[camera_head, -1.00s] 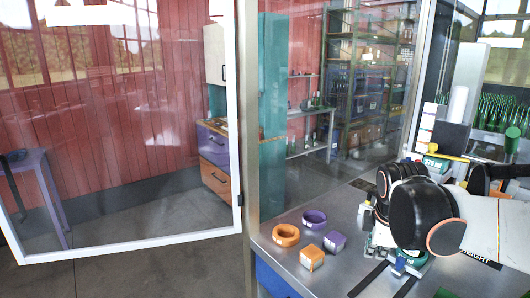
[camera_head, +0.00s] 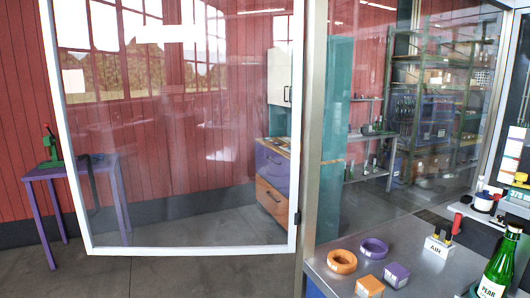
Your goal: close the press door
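The press door (camera_head: 180,140) is a large clear pane in a white frame. It stands swung open to the left of the grey metal post (camera_head: 312,150), and its right edge is beside that post. A dark curved bar (camera_head: 92,185) shows near the door's lower left edge; it may be the handle, but I cannot tell for sure. My gripper and arm are out of view, and nothing touches the part of the door that I see.
A steel worktop (camera_head: 330,268) at lower right bears an orange ring (camera_head: 342,262), a purple ring (camera_head: 374,248), two small blocks, an AIR-labelled block (camera_head: 438,246) and a green bottle (camera_head: 497,265). A purple table (camera_head: 75,172) stands at left, behind the pane. Floor below the door is clear.

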